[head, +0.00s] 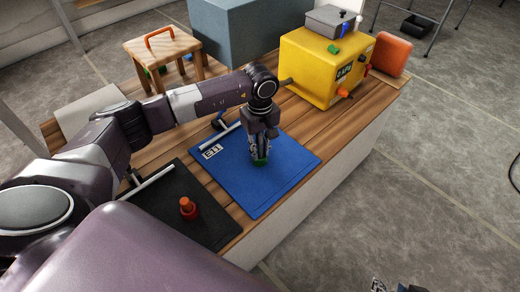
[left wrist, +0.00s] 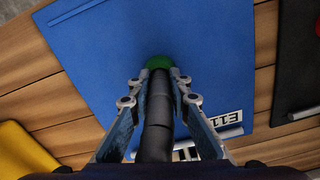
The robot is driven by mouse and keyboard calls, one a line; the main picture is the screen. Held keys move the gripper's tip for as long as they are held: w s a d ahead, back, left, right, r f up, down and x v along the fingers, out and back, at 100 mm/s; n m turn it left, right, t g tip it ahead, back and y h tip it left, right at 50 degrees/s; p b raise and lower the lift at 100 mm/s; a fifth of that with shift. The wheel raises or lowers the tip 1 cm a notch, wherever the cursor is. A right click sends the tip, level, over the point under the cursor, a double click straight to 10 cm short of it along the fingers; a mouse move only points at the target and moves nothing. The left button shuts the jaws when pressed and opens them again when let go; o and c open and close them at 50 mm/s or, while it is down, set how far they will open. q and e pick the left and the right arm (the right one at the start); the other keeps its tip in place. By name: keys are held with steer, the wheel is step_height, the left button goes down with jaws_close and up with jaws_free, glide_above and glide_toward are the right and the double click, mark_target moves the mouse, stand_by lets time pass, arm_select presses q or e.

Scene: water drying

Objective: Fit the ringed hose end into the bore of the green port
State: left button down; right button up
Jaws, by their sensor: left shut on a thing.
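My left gripper (head: 260,158) points down over the blue mat (head: 290,175). In the left wrist view the left gripper (left wrist: 158,82) has its fingers on both sides of a black ringed hose piece (left wrist: 157,120), shut on it. A green part (left wrist: 158,62) shows at the far end of the hose, and also just below the fingertips in the head view (head: 260,162). I cannot tell whether this green part is the port or belongs to the hose; no bore is visible. A piece of my right gripper (head: 392,286) seems to show at the bottom edge, mostly cut off.
A black mat (head: 158,203) with a red-orange knobbed piece (head: 187,208) lies left of the blue mat. A yellow box (head: 318,70) with an orange fitting (head: 345,94) stands behind, right. A wooden stool (head: 165,52) stands back left. The blue mat's right side is free.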

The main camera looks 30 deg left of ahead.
arm_select(q)
steer(key=c, duration=1.7)
jaws_free()
steer(key=shift+f, duration=0.1)
step_height(320, 180, up, 12)
steer(key=shift+r, duration=0.1)
